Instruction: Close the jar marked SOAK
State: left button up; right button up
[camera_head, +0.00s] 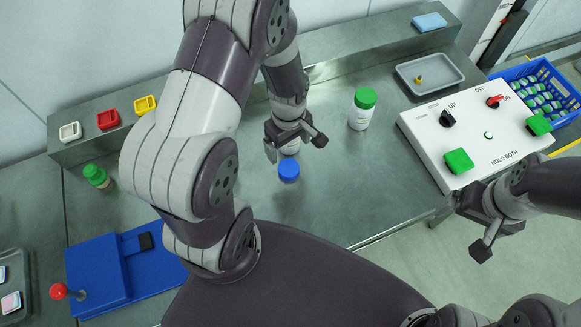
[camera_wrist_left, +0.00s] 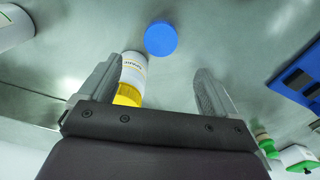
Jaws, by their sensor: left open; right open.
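A white jar (camera_head: 290,147) stands on the steel bench, partly hidden by my left gripper (camera_head: 296,146). In the left wrist view the jar (camera_wrist_left: 134,72) has a white label with small lettering that I cannot read surely, and a yellow part (camera_wrist_left: 128,95). A round blue lid (camera_head: 288,169) shows just in front of the jar; it also shows in the left wrist view (camera_wrist_left: 160,38). The lid appears apart from the jar. My left gripper (camera_wrist_left: 165,90) is open, with the jar showing between its fingers, nearer one finger. My right gripper (camera_head: 464,230) is open and empty, below the control box.
A white jar with a green lid (camera_head: 361,112) stands to the right. A green-capped bottle (camera_head: 97,177) and a blue fixture (camera_head: 100,268) are at left. The control box (camera_head: 470,140), grey tray (camera_head: 430,84) and blue crate (camera_head: 552,78) are at right. The bench front centre is clear.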

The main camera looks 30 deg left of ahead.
pick_arm(q)
send_over(289, 168)
jog(key=f, duration=0.4)
jog(key=shift+w+a+f, duration=0.25)
jog(key=shift+a+f, duration=0.15)
jog(key=shift+d+f, duration=0.1)
jog(key=shift+f, duration=0.1)
jog(key=shift+s+d, duration=0.1)
jog(key=shift+d, duration=0.05)
pick_arm(e)
jog(key=shift+a+r, duration=0.2)
jog(key=shift+r, duration=0.05)
pick_arm(q)
jog(key=shift+f, duration=0.1)
pick_arm(e)
jog(key=shift+w+a, duration=0.1)
pick_arm(q)
jog(key=f, duration=0.1)
jog(key=f+p, duration=0.1)
jog(key=f, duration=0.2)
jog(key=shift+s+d+f+p, duration=0.2)
jog(key=shift+d+f+p, duration=0.05)
jog(key=shift+f+p, duration=0.05)
jog(key=shift+f, duration=0.3)
pick_arm(e)
jog(key=shift+r, duration=0.6)
